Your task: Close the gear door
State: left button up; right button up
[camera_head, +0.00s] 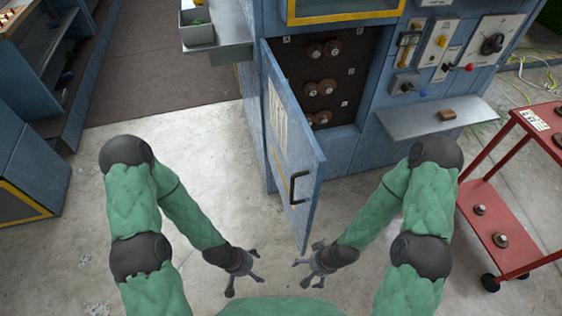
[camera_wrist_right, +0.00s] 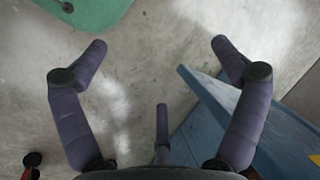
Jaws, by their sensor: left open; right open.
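The gear door (camera_head: 288,145) is a blue hinged panel with a black handle (camera_head: 297,188) and a paper sheet on its face. It stands open, swung out toward me from the blue cabinet, with the gear recess (camera_head: 322,75) exposed behind it. My left gripper (camera_head: 244,284) is open and empty, low and left of the door. My right gripper (camera_head: 309,275) is open and empty, just below the door's lower free corner. In the right wrist view its fingers (camera_wrist_right: 158,50) are spread over bare floor, and a blue panel edge (camera_wrist_right: 235,115), likely the door, lies by the right-hand finger.
A red cart (camera_head: 500,225) stands at the right. A grey bin (camera_head: 197,28) sits on a ledge at upper left. Floor left of the door is clear.

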aim_at(297, 162)
jog(key=k+j+u, duration=0.1)
jog(key=j, duration=0.35)
jog(key=k+j+u, duration=0.15)
jog(key=j, duration=0.3)
jog(key=j+u, duration=0.1)
jog(key=j, duration=0.35)
